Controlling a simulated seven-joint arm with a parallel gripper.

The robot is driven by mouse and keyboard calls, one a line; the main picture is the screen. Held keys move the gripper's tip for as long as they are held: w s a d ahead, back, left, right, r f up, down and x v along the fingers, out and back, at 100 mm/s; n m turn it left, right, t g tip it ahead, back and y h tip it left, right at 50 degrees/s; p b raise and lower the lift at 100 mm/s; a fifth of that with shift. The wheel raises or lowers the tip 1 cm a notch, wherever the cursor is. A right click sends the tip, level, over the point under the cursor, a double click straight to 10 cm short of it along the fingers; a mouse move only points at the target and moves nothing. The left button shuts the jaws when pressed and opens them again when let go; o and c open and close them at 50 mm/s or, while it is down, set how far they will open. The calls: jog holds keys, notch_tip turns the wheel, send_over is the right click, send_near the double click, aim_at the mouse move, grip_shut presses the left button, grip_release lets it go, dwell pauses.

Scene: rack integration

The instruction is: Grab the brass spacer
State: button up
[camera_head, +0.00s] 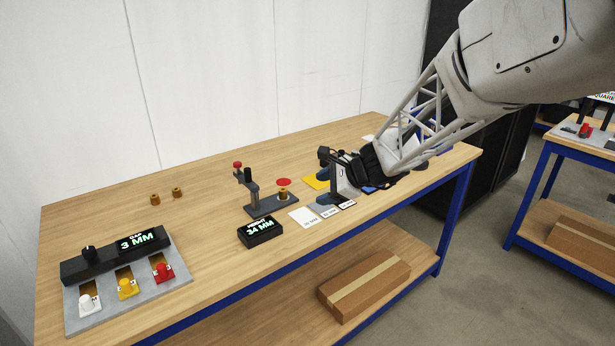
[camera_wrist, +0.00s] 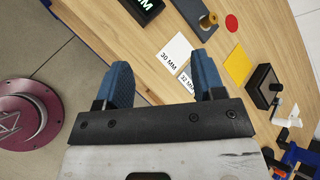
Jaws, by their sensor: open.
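Three brass spacers show in the head view. Two small ones stand at the back left of the table, a left one (camera_head: 155,199) and a right one (camera_head: 177,192). A third spacer (camera_head: 284,195) stands on the grey gauge base (camera_head: 270,207); it also shows at the top of the wrist view (camera_wrist: 208,20). My gripper (camera_head: 325,186) is to the right of the gauge, over the table's front part. In the wrist view its blue fingers (camera_wrist: 160,65) are spread apart with nothing between them. It is apart from all three spacers.
A 34 MM display (camera_head: 260,231) and white size cards (camera_head: 303,217) lie near the front edge. A panel (camera_head: 130,293) with white, yellow and red knobs is at the left. A yellow square (camera_wrist: 238,65) and black block (camera_wrist: 263,87) are near my gripper. The table's back left is mostly clear.

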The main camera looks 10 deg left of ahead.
jog(key=w+a+f+m+t+y, duration=0.15)
jog(key=w+a+f+m, duration=0.3)
jog(key=w, duration=0.45)
jog(key=m+t, duration=0.2)
jog(key=m, duration=0.3)
send_near(286, 191)
jog(key=x, duration=0.4)
jog(key=shift+a, duration=0.1)
jog(key=shift+x, duration=1.2)
jog(key=shift+x, duration=2.6)
jog(key=shift+w, duration=0.1)
jog(key=c, duration=1.1)
